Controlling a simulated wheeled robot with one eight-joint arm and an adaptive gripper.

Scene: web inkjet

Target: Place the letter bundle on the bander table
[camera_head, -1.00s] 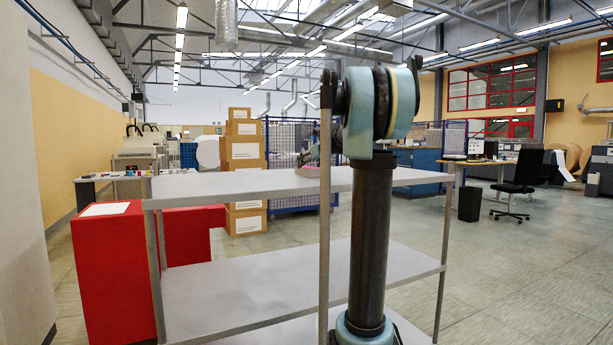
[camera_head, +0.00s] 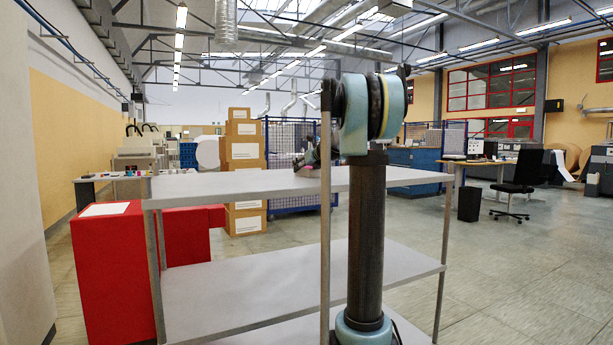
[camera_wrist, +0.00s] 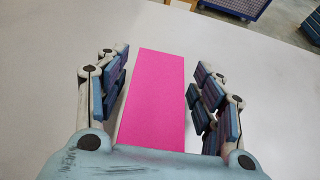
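A bright pink letter bundle (camera_wrist: 152,95) lies on the grey top of a shelf unit (camera_wrist: 45,65) in the wrist view. My gripper (camera_wrist: 163,75) is open, with one finger on each side of the bundle. A gap shows between the bundle and the left finger, and the right finger stands close beside its edge. The near end of the bundle is hidden by my gripper body. In the head view, my gripper (camera_head: 306,163) is low over the shelf top (camera_head: 240,184), mostly hidden behind my arm. I cannot tell which thing is the bander table.
A red cabinet (camera_head: 105,265) with a white top sheet stands left of the shelf unit. Stacked cardboard boxes (camera_head: 243,155) and a blue mesh cage (camera_head: 290,150) stand behind it. A black chair (camera_head: 520,180) stands at the right. The floor at the right front is clear.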

